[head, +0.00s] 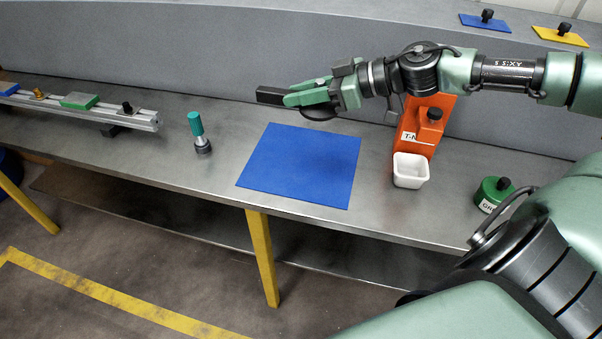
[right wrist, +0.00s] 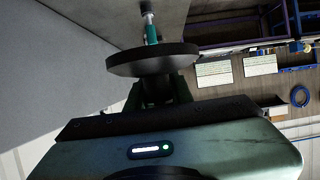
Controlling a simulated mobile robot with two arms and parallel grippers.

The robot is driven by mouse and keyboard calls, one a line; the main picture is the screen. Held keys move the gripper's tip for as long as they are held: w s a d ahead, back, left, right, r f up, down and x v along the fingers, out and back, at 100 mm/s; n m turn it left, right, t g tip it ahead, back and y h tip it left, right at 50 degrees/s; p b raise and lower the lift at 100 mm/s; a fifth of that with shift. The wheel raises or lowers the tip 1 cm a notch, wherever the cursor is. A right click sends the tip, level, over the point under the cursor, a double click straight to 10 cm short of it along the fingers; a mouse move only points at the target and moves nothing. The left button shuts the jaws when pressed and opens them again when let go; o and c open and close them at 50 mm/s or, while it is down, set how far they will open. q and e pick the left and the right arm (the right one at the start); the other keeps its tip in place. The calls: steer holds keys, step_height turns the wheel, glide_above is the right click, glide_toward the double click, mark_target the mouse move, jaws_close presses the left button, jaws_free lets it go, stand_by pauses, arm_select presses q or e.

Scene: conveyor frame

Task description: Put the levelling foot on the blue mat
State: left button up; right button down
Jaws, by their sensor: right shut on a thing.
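My right gripper (head: 312,95) is shut on a dark, flat, round piece, which looks to be the levelling foot (head: 269,95). It shows as a black disc (right wrist: 152,60) in the right wrist view. Any stem is hidden. The gripper holds it in the air, above and behind the far left part of the blue mat (head: 300,165) as seen in the head view. The mat lies flat on the grey bench and is bare. My left gripper is not in view.
A teal-topped piece with a dark base (head: 200,135) stands left of the mat. A white cup (head: 410,171) and an orange block (head: 420,125) stand right of it, with a green tin (head: 492,194) further right. A metal rail (head: 130,120) lies far left.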

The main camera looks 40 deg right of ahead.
glide_above(299, 176)
step_height(299, 176, down, 16)
steer(key=shift+r, duration=0.1)
steer(key=shift+f, duration=2.35)
steer(key=c, duration=1.6)
jaws_free()
steer(key=shift+f, duration=0.1)
steer(key=o, duration=0.3)
steer(key=shift+o, duration=0.2)
